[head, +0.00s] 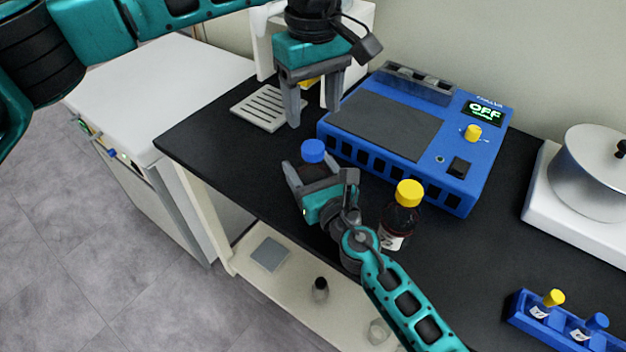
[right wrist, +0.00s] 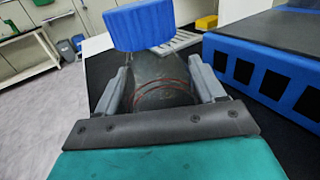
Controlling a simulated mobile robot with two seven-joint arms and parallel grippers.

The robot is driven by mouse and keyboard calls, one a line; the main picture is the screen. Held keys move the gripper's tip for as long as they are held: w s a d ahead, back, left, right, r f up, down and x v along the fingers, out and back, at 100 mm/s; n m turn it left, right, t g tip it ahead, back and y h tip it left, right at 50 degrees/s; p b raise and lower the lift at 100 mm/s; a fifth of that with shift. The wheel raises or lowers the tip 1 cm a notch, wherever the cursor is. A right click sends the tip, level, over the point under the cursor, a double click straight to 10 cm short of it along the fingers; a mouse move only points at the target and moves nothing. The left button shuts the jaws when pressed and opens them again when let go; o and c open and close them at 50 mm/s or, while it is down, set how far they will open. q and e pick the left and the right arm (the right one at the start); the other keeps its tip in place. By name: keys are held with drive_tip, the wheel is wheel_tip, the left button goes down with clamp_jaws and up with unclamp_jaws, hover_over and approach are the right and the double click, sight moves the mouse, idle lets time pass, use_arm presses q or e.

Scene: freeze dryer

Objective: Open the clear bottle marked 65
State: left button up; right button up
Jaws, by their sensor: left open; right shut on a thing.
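A clear, dark-looking bottle with a blue cap (head: 313,151) stands over the black bench near its front edge. Its body is mostly hidden in the head view, and no number shows. My right gripper (head: 319,176) is shut around this bottle below the cap. In the right wrist view, the bottle body (right wrist: 162,85) sits between the two fingers, with the blue cap (right wrist: 138,25) above them. My left gripper (head: 312,113) is open and empty, pointing down above the blue cap, apart from it.
A yellow-capped dark bottle (head: 402,218) is close right of my right gripper. A blue rack (head: 553,325) with small capped vials is at lower right. A slotted grey plate (head: 262,107) lies at the back left.

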sight(313, 147)
clamp_jaws()
use_arm(q)
drive_tip(key=m, duration=0.8)
drive_tip(key=shift+m, duration=0.4)
drive_tip(key=m, duration=0.4)
drive_tip(key=shift+f+m, duration=0.3)
drive_tip(key=shift+f, duration=3.7)
drive_tip(key=shift+c, duration=0.4)
